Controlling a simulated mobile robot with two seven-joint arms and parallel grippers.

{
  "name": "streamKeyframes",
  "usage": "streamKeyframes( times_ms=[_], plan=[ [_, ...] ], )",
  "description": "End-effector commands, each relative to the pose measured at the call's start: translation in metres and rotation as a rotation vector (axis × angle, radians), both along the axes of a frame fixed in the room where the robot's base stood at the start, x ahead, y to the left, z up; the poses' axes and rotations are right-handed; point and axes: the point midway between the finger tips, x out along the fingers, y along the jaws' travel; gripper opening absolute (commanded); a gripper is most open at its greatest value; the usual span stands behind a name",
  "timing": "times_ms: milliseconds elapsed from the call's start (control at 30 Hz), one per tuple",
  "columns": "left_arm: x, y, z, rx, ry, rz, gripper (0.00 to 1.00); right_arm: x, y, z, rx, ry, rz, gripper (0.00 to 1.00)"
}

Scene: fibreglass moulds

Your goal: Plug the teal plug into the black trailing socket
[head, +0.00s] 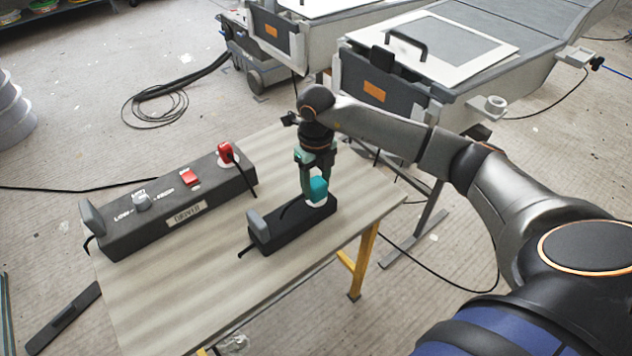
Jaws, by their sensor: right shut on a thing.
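The teal plug (317,190) is at the right end of the black trailing socket (288,233), over a white round outlet face. The plug looks upright, but I cannot tell whether it is fully seated or just above the outlet. My right gripper (315,175) points down from above and is shut on the teal plug; its fingers partly hide the plug. The trailing socket lies on the table (190,300), with a grey upright piece at its left end. My left gripper is not in view.
The table's front left is clear. Grey machines stand behind; cables lie on the floor.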

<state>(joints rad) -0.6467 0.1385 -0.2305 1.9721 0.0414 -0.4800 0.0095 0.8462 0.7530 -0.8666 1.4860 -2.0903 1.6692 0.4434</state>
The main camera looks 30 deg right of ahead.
Motion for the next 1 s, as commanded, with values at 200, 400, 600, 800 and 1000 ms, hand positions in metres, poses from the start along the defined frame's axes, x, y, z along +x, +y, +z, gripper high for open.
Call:
streamKeyframes(
  times_ms=[200, 400, 600, 800, 1000],
  plan=[
    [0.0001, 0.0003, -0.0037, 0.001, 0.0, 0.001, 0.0, 0.0, 0.0001, -0.0054, 0.0, 0.0, 0.0, 0.06],
    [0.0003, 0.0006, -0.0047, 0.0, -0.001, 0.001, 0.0, 0.0, 0.0, -0.0072, 0.0, 0.0, 0.0, 0.6],
    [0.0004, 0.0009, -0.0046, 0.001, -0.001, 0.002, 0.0, -0.0001, 0.0, -0.0072, 0.0, 0.0, 0.0, 0.83],
    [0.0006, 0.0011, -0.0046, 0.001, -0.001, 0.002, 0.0, -0.0001, 0.0001, -0.0072, 0.0, 0.0, 0.0, 0.89],
    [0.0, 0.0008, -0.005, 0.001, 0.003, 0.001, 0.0, -0.0002, 0.0, -0.0073, 0.0, 0.001, 0.0, 0.89]
  ],
)
